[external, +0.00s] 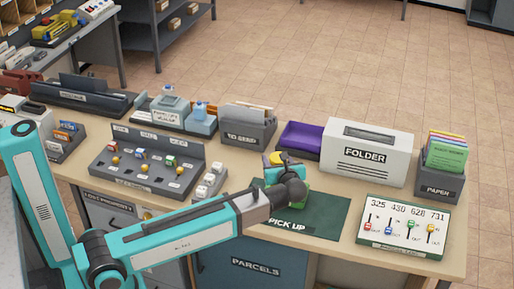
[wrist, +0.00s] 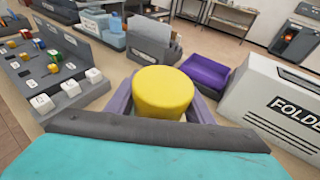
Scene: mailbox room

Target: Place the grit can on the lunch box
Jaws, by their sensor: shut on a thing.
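My gripper (wrist: 163,108) is shut on a yellow round-topped can (wrist: 163,88), which I take as the grit can. In the external view the can's yellow top (external: 275,158) shows just behind my wrist, over the dark green PICK UP mat (external: 335,215). My wrist hides most of the can and my fingers there. A small bright green thing (external: 303,196) shows beside my wrist at the mat; I cannot tell what it is. A purple open-looking box (external: 300,138) stands behind the can, apart from it; it also shows in the wrist view (wrist: 205,72). No thing is clearly marked as the lunch box.
A white FOLDER box (external: 366,158) stands right of the purple box, and a grey TO SEND holder (external: 248,128) stands left of it. A switch panel (external: 403,222) lies at the right. A grey peg sorter (external: 145,162) stands left. The mat's right part is clear.

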